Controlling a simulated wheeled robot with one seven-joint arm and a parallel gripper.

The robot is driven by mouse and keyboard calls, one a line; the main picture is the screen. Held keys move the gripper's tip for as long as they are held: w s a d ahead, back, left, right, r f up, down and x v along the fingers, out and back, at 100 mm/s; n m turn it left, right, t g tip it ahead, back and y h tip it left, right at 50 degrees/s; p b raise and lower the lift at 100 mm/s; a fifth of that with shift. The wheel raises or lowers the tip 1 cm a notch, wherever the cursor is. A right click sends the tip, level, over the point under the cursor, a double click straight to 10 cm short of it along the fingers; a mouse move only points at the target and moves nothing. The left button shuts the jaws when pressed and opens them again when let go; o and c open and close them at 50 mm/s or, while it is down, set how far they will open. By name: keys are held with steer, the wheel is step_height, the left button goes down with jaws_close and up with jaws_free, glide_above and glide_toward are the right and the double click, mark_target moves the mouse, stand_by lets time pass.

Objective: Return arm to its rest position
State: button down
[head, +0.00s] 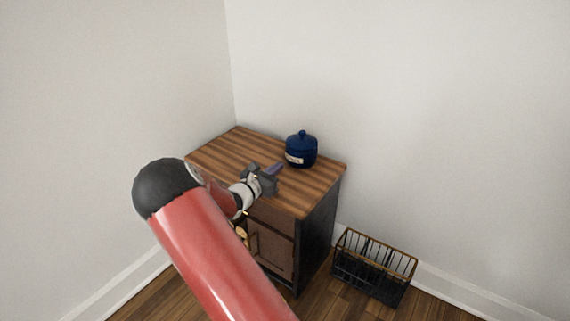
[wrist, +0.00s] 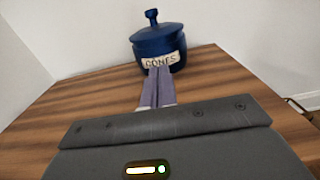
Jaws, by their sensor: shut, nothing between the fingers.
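My gripper (head: 275,172) is shut and empty, over the wooden top of a small cabinet (head: 222,152). Its closed fingers also show in the wrist view (wrist: 157,88), pointing toward a blue lidded jar (wrist: 158,42). The jar, with a pale label, stands upright on the cabinet top toward the back right, and it also shows in the head view (head: 301,150). In the wrist view the fingertips overlap the lower part of the label; I cannot tell whether they touch the jar. My red arm is extended and hides part of the cabinet's left side and front.
A dark wire basket (head: 373,266) stands on the wooden floor to the right of the cabinet. White walls meet in a corner behind the cabinet. The cabinet top is otherwise clear where it shows, and there is open space above it.

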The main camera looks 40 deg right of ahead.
steer(key=v, duration=0.7)
steer(key=shift+a, duration=0.15)
steer(key=s+a+r+m+g+y, duration=0.2)
steer(key=s+m+g+y, duration=0.15)
steer(key=s+m, duration=0.4)
steer(key=s+a+r+m+g+y, duration=0.25)
steer(key=s+m+y, duration=0.3)
steer(key=s, duration=0.35)
steer(key=s+a+r+m+t+y, duration=0.3)
steer(key=s+a, duration=0.3)
steer(key=a, duration=0.2)
steer(key=s+a+r+m+t+y, duration=0.3)
steer(key=s+a+r+m+y, duration=0.2)
steer(key=s+a, duration=0.2)
steer(key=shift+s+a+m, duration=0.15)
steer(key=shift+a+m, duration=0.15)
steer(key=shift+a, duration=0.55)
